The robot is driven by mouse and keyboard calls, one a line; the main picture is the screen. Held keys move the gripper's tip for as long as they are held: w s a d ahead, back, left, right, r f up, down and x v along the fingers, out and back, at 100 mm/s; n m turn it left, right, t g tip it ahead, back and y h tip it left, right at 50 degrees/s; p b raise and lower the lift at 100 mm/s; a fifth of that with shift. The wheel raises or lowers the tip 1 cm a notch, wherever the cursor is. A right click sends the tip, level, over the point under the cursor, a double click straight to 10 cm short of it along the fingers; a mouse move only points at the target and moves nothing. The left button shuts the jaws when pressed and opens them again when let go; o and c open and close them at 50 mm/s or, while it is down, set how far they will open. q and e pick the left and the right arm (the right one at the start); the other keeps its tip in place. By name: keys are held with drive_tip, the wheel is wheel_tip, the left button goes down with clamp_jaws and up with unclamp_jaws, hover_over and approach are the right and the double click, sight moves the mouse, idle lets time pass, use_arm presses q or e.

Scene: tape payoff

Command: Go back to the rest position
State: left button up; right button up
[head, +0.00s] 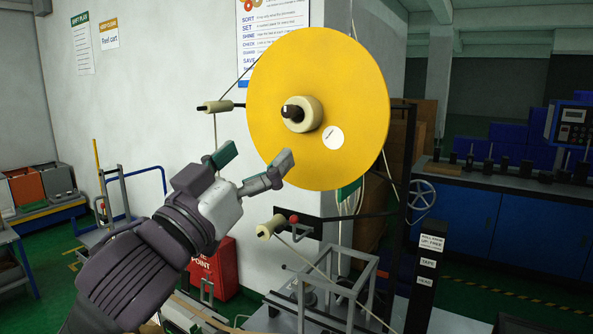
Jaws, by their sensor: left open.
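My left gripper (253,161) comes in from the lower left and is open, with nothing between its fingers. Its fingertips are in front of the wall, just left of the lower part of a large yellow disc (350,90). I cannot tell whether the near finger touches the disc. The disc stands upright with a cream hub (309,114) and a dark shaft end at its middle, and a round white label (333,138). My right gripper is not in view.
Cream rollers sit left of the disc (215,107) and below it (271,227), with a tape line running past them. A grey metal frame (323,284) and a black labelled post (425,285) stand below right. A red box (213,268) is behind my arm. Blue cabinets (510,225) stand right.

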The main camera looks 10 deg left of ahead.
use_arm(q)
wheel_tip(320, 180, down, 35)
drive_tip(key=s+a+n+g+y, duration=0.1)
drive_tip(key=a+n+g+y, duration=0.2)
drive_tip(key=g+y, duration=0.4)
drive_tip(key=s+a+f+m+g, duration=0.15)
drive_tip(key=s+f+g, duration=0.95)
drive_tip(key=s+f, duration=1.2)
wheel_tip(320, 180, down, 25)
drive_tip(key=b, duration=0.2)
drive_tip(key=s+a+f+g+b, duration=0.1)
drive_tip(key=s+f, duration=0.8)
drive_tip(key=f, duration=0.1)
drive_tip(key=s+a+f+g+b, duration=0.1)
drive_tip(key=s+a+f, duration=0.1)
drive_tip(key=s+f, duration=0.7)
drive_tip(key=shift+a+f+y, duration=0.3)
drive_tip(key=shift+f+y, duration=0.1)
drive_tip(key=shift+f, duration=0.15)
